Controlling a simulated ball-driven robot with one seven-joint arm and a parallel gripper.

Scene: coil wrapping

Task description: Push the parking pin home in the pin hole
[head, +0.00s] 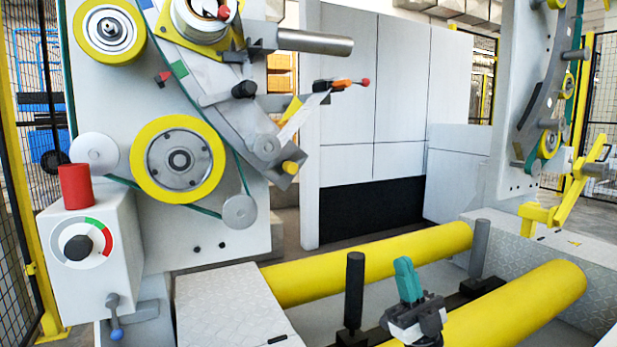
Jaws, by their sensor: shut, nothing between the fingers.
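My gripper (404,264) is at the bottom, right of centre, with its teal fingers shut, empty and pointing up. It stands in front of the yellow rollers, apart from the machine parts. A small red knob (224,12) shows at the top of the left machine, by the grey hub. Another red-tipped piece with an orange body (345,84) sticks out to the right of the slanted grey arc. I cannot tell which, if either, is the parking pin.
Two yellow rollers (375,262) lie across the front. A black post (355,290) and a grey post (479,250) stand between them. A control box (122,235) with a dial and red cylinder (75,186) is at left. A yellow arm (570,196) juts out at right.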

